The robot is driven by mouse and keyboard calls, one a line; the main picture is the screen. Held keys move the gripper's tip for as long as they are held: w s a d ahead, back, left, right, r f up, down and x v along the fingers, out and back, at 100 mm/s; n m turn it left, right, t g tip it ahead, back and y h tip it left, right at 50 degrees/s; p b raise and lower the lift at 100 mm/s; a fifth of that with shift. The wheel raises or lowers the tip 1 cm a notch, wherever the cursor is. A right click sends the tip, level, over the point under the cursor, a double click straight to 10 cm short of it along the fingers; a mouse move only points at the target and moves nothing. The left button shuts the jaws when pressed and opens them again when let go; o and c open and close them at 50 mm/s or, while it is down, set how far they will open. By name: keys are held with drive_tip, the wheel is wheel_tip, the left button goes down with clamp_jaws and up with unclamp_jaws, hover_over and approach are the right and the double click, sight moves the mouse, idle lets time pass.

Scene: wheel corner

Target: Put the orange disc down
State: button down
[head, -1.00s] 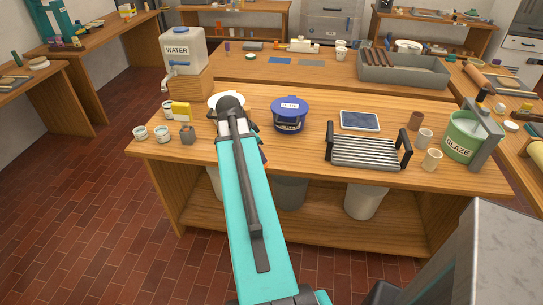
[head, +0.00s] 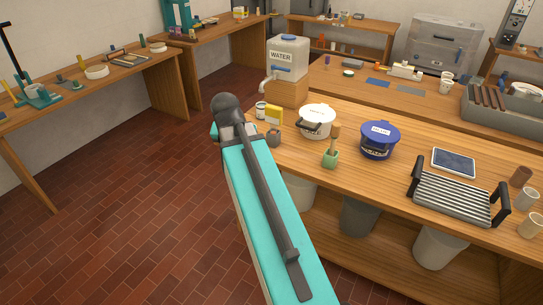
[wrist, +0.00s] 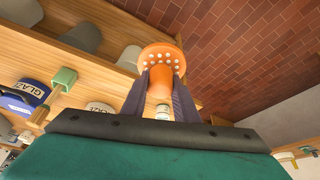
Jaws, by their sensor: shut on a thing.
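The orange disc (wrist: 158,48), with a ring of white dots and a narrower orange part below its wide face, shows in the wrist view. My gripper (wrist: 161,80) is shut on it, one dark finger on each side. In the head view my arm hides the fingers and the disc. The arm's end there stands over the left end of the wooden bench (head: 420,235) and the floor beside it. In the wrist view, brick floor and the bench's edge and lower shelf lie behind the disc.
A water tank (head: 288,60) stands behind. The brick floor (head: 150,200) at left is open.

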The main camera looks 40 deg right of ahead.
drive_tip(key=w+a+r+n+y, duration=0.1)
drive_tip(key=w+a+r+n, duration=0.1)
drive_tip(key=a, duration=0.9)
drive_tip(key=w+a+r+n+t+y, duration=0.1)
drive_tip(key=w+a+r+n+y, duration=0.1)
drive_tip(key=a+r+n, duration=0.2)
drive_tip(key=a+n, duration=0.3)
drive_tip(key=a, duration=0.5)
drive_tip(key=shift+w+a+r+n, duration=0.15)
drive_tip(key=shift+w+n, duration=0.1)
drive_tip(key=shift+n, duration=0.05)
drive_tip(key=shift+a, duration=0.35)
drive_tip(key=shift+w, duration=0.1)
